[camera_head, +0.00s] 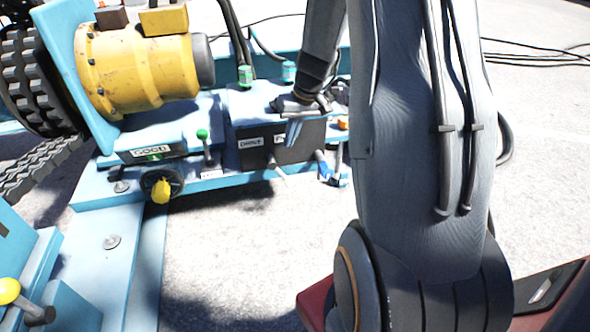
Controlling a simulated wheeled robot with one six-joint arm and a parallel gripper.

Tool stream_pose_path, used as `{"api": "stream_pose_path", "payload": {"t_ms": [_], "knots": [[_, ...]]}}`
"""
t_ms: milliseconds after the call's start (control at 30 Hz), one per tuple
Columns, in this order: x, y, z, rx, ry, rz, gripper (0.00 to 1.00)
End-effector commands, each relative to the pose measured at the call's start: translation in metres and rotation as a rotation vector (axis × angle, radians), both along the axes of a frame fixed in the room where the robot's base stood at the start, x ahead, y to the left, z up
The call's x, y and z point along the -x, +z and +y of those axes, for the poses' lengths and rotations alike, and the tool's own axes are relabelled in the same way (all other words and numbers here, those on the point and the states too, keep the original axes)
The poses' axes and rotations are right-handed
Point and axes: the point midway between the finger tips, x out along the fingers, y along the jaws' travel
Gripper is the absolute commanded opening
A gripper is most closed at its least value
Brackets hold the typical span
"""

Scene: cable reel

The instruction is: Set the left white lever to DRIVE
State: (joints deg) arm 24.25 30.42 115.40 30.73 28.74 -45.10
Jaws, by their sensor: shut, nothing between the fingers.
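A dark panel (300,152) on the front of the blue machine carries a white label that seems to read DRIVE (251,143). A second label, starting with F, is partly hidden to its right. A small pale lever-like piece (280,172) sticks out below the labels; it may be the left white lever, but it is too small to be sure. My gripper (292,133) points down in front of the panel, above and slightly right of that piece. It is shut and empty. Whether it touches anything is not clear. My wrist and gripper hide part of the panel.
A green-knobbed lever (203,144) and a yellow knob (160,190) stand left of the panel. A blue lever (322,164) and an orange-knobbed lever (341,140) stand close on the right. A yellow motor (140,70) sits above. Open concrete floor (250,250) lies in front.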

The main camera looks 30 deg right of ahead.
Motion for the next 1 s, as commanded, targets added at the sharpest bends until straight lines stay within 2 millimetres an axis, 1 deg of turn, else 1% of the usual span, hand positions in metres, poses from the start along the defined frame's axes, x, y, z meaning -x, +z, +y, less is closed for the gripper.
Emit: {"api": "stream_pose_path", "payload": {"t_ms": [33, 100, 200, 233, 333, 567, 667, 767, 867, 1000], "knots": [[0.002, -0.01, -0.023, 0.002, -0.028, -0.001, 0.0], [0.003, -0.018, -0.043, 0.006, -0.047, -0.006, 0.0], [0.005, -0.026, -0.06, 0.01, -0.064, -0.009, 0.0], [0.005, -0.027, -0.062, 0.011, -0.065, -0.01, 0.0], [0.005, -0.028, -0.065, 0.013, -0.069, -0.012, 0.0], [0.005, -0.028, -0.064, 0.012, -0.067, -0.011, 0.0], [0.004, -0.031, -0.063, 0.012, -0.067, -0.011, 0.0], [0.001, -0.042, -0.062, 0.01, -0.068, -0.01, 0.0], [-0.003, -0.058, -0.059, 0.011, -0.066, -0.009, 0.0], [-0.01, -0.085, -0.056, 0.01, -0.068, -0.009, 0.0]]}}
